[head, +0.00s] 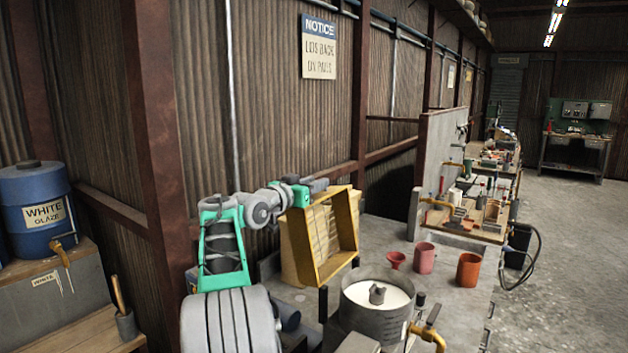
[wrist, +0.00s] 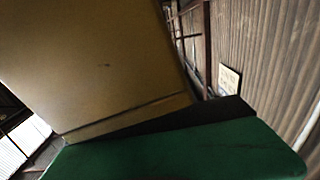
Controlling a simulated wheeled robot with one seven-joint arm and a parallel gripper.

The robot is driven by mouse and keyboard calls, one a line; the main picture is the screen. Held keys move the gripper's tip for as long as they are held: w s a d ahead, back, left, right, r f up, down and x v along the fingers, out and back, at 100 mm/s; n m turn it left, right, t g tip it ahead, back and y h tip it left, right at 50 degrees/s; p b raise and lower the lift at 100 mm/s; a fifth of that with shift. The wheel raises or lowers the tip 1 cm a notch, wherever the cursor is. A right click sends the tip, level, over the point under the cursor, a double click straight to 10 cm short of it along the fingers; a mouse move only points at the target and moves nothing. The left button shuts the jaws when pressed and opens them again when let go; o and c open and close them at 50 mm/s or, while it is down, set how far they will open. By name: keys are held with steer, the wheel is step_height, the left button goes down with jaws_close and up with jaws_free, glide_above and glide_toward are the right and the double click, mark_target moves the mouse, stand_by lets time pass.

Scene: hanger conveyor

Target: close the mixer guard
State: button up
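The mixer guard (head: 346,236) is a yellow box-like frame. It stands raised on edge behind and left of the mixer drum, its hollow side facing right. The grey mixer drum (head: 376,319) is uncovered, with white material and a grey hub inside. My gripper (head: 318,185) is at the top left edge of the guard; whether it touches cannot be told. In the wrist view a large tan-yellow panel, seemingly the guard (wrist: 95,60), fills the upper left, close to my green gripper body (wrist: 180,150). The fingers cannot be made out clearly.
A red funnel (head: 396,260), a pink cup (head: 425,257) and an orange cup (head: 468,269) stand on the bench right of the drum. A brass tap (head: 428,331) sits at the drum's front right. The corrugated wall (head: 270,120) is close behind my arm.

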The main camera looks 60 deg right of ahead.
jaws_close()
stand_by(0.3)
stand_by(1.1)
